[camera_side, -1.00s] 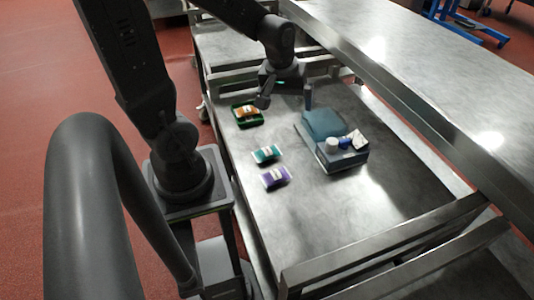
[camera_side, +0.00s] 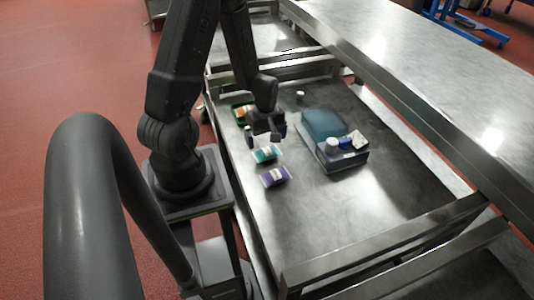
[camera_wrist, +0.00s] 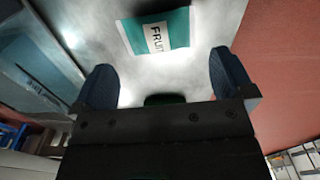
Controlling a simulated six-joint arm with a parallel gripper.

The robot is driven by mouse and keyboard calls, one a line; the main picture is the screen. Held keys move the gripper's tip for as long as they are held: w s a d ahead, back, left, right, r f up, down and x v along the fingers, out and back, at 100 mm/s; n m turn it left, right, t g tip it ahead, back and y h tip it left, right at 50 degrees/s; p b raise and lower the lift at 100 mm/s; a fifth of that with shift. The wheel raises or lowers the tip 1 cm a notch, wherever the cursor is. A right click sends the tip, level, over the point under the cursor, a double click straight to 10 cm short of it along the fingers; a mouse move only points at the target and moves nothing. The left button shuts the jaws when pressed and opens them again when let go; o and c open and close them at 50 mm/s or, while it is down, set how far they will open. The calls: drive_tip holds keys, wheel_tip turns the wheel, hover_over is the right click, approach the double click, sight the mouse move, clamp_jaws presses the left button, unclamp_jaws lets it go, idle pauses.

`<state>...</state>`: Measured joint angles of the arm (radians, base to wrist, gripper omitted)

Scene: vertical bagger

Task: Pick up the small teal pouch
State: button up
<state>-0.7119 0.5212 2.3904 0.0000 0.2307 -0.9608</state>
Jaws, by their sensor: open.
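The small teal pouch (camera_side: 267,155) lies flat on the metal table, between the purple pouch and the green tray. My gripper (camera_side: 265,136) is open and empty above the table, just behind the teal pouch in the side view. In the wrist view my gripper (camera_wrist: 164,78) shows its two dark blue fingers wide apart, with bare table between them.
A purple pouch (camera_side: 275,177) lies in front of the teal one. An orange pouch sits in a green tray (camera_side: 236,114), partly hidden by my gripper. A blue-grey case (camera_side: 341,163) with small containers stands to the right. A small white item (camera_side: 300,94) stands behind. The table's front is clear.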

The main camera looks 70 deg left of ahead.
sight(267, 150)
drive_tip(key=shift+w+d+f, duration=0.1)
drive_tip(key=shift+f, duration=1.45)
drive_tip(key=shift+d+f, duration=0.1)
drive_tip(key=shift+f, duration=1.4)
drive_tip(key=c, duration=0.6)
